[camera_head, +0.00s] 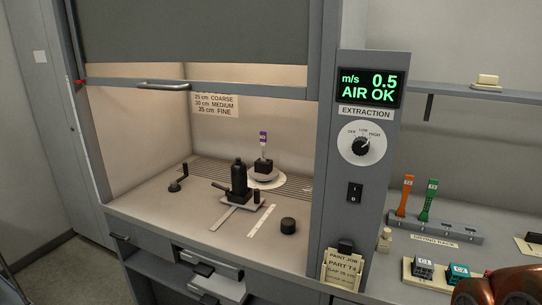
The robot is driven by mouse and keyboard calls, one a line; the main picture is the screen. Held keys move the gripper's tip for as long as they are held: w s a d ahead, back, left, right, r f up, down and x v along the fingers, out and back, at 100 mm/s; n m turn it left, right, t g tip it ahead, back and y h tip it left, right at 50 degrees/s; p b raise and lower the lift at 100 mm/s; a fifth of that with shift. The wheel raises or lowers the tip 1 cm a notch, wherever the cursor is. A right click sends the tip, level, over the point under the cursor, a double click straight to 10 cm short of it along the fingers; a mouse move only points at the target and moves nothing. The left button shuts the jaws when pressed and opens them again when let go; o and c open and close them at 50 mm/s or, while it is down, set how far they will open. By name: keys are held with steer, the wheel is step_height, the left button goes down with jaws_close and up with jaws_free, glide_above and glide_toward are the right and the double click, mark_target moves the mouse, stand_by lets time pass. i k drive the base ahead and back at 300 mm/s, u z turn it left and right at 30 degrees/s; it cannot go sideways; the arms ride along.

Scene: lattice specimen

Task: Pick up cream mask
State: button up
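No object is clearly recognisable as a cream mask. A small cream block (487,80) sits on the shelf at the upper right, with a flat base and a raised top. A small cream upright piece (385,240) stands on the right bench beside the hood's control column. A cream tray (410,275) at the lower right holds dark labelled blocks. I cannot tell which of these, if any, is the mask. My gripper is not in view.
The fume hood (163,86) has its sash raised, with a black bottle device (239,182) inside. A drying rack (440,229) holds orange and green tools. A glossy red-brown shape (505,288) covers the lower right corner.

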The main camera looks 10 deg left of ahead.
mark_target(384, 242)
steer(key=u, duration=3.35)
steer(key=k, duration=1.25)
steer(key=z, duration=1.9)
steer(key=i, duration=0.45)
